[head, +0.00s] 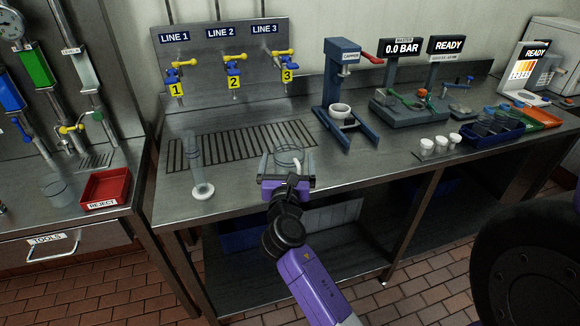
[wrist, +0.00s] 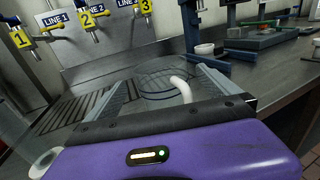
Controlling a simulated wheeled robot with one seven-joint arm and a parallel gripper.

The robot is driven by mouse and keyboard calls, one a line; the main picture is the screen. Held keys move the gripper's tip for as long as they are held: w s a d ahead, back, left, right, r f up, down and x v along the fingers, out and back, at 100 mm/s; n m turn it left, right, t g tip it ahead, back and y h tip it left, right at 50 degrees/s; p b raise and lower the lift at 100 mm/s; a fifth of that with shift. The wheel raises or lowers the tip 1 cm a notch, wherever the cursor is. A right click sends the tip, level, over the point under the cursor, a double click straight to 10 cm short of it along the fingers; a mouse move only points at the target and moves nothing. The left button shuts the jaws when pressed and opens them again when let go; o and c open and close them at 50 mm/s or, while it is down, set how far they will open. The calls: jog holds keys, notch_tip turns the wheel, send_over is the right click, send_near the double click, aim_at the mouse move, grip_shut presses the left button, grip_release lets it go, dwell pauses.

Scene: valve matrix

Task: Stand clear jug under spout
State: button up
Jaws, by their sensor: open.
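A clear jug (head: 288,157) with a white handle stands on the steel bench at the front edge of the drain grate. In the wrist view the jug (wrist: 158,76) shows its round rim, with the handle toward me. My gripper (head: 287,164) is open, with one finger on each side of the jug; I cannot tell if either touches it. The fingers also flank it in the wrist view (wrist: 165,88). Three taps with yellow handles and blue bodies, the LINE 1 (head: 178,75), LINE 2 (head: 233,70) and LINE 3 (head: 287,65) spouts, hang on the back panel above the grate.
A tall clear cylinder (head: 198,168) with a white base stands left of my gripper. The grate (head: 215,147) between them and the spouts is clear. A blue capper stand (head: 347,100) is to the right. A red REJECT tray (head: 105,187) is on the left bench.

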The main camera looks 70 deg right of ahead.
aim_at(289, 142)
jog(key=x, duration=0.4)
jog(key=shift+r, duration=0.15)
jog(key=shift+c, duration=0.4)
jog(key=c, duration=2)
